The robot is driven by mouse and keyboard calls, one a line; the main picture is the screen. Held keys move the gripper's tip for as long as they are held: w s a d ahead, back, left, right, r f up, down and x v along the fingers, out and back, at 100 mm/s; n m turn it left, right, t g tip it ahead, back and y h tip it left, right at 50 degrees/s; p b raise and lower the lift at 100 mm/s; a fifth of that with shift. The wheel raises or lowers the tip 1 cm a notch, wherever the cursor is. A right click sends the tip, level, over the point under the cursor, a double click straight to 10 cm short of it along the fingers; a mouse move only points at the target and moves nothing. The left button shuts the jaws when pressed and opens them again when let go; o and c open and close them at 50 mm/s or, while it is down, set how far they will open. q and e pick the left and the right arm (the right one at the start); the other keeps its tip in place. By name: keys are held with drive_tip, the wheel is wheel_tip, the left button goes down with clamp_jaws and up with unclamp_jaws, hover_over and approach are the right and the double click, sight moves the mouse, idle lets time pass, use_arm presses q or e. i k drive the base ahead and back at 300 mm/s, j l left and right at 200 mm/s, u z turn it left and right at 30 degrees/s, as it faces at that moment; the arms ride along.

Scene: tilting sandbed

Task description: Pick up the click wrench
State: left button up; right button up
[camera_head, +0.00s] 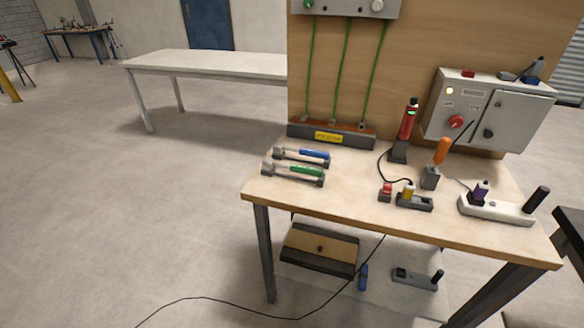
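Two long tools lie on grey rests at the left end of the wooden workbench (275,208). One has a blue grip (314,154) and a metal head at its left end. The other, nearer the front, has a green grip (306,171) and a similar metal head. Either may be the click wrench; I cannot tell which from this view. Both lie flat, roughly side by side and apart. Neither of my grippers is in view.
A red and black tool (408,120) stands in a holder beside an orange-handled tool (442,150). A white base (495,209) sits at the right. A grey control box (485,108) is on the back panel. A wooden box (320,249) is below. Floor on the left is mostly clear.

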sight(268, 164)
drive_tip(key=i, duration=0.85)
